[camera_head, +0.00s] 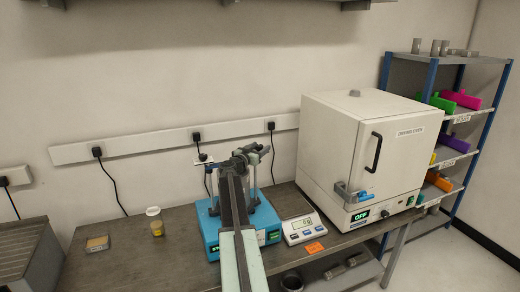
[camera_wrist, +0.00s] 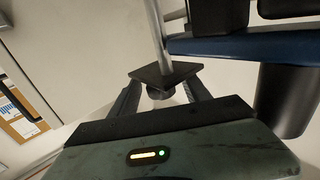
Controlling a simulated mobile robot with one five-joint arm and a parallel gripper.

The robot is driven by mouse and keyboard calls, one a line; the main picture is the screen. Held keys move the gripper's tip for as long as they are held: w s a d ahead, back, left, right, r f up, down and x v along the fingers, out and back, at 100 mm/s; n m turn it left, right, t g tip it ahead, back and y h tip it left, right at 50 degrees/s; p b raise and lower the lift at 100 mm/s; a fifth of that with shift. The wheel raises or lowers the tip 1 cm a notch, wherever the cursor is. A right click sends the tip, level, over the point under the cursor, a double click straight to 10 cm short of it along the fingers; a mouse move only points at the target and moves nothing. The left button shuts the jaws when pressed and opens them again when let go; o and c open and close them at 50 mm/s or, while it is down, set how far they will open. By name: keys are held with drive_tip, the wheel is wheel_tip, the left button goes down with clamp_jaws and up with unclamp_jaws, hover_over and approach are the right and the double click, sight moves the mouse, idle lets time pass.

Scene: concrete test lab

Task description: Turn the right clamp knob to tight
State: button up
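The teal shaker unit (camera_head: 210,226) stands on the bench with a clamp frame on top. My arm reaches over it, and my gripper (camera_head: 248,156) is at the top of the frame, hiding much of it. In the wrist view my gripper (camera_wrist: 163,92) has its dark fingers apart. A dark diamond-shaped plate (camera_wrist: 166,74) on a grey rod is at the fingertips, with a small round grey part below it between the fingers. I cannot tell whether the fingers touch the plate. Which knob is the right clamp knob, and its setting, are not clear.
A blue bar (camera_wrist: 240,46) and dark cylinder (camera_wrist: 285,98) are close on the right in the wrist view. A balance (camera_head: 304,228) and a white oven (camera_head: 355,150) stand right of the shaker. A capped jar (camera_head: 155,222) stands left, with clear bench between.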

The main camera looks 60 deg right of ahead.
sight(257, 149)
drive_tip(key=shift+a, duration=0.1)
drive_tip(key=a, duration=0.7)
drive_tip(key=shift+s+a, duration=0.2)
drive_tip(key=shift+a, duration=0.1)
